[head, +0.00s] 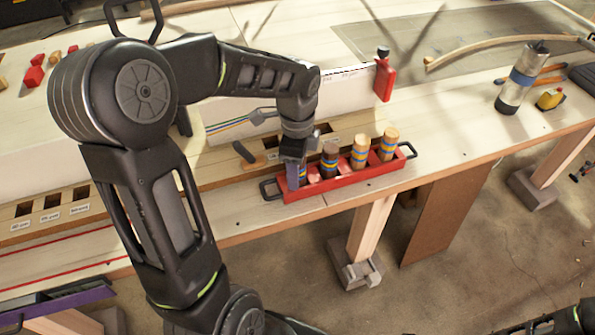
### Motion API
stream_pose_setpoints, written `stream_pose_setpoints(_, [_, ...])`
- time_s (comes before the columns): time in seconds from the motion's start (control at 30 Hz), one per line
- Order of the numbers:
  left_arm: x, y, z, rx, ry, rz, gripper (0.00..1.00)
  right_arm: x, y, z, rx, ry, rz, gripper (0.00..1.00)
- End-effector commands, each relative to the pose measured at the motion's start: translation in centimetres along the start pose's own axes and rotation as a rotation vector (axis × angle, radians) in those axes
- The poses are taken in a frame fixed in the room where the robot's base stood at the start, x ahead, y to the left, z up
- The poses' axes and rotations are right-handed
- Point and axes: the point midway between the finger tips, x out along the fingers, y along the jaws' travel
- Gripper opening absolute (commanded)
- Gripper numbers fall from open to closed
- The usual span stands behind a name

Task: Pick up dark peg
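A red tray (345,186) with black end handles stands at the table's front edge and holds a row of upright striped pegs. A dark brown peg (329,160) with blue and yellow bands stands second from the left. Two light wood pegs (360,153) stand to its right. My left gripper (294,177) points down at the tray's left end, left of the dark peg. A banded peg (303,172) shows partly beside its fingers; most of it is hidden. I cannot tell whether the fingers grip it. My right gripper is out of view.
Behind the tray lies a wooden rack (52,203) with labelled square holes. A dark-handled tool (244,152) lies on it. A bottle (520,78) and yellow item (550,99) are at right. Bare table lies right of the tray.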

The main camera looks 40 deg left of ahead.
Motion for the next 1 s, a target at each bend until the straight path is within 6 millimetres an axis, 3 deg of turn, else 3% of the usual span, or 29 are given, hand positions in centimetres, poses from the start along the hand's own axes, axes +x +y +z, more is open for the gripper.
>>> stream_pose_setpoints(0.63, [-0.01,-0.01,0.0,0.0,0.0,0.0,0.01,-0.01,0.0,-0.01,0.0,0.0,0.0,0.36])
stream_pose_setpoints(1.0, [-0.21,-0.04,-0.01,0.0,0.0,-0.001,0.0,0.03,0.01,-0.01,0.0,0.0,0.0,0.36])
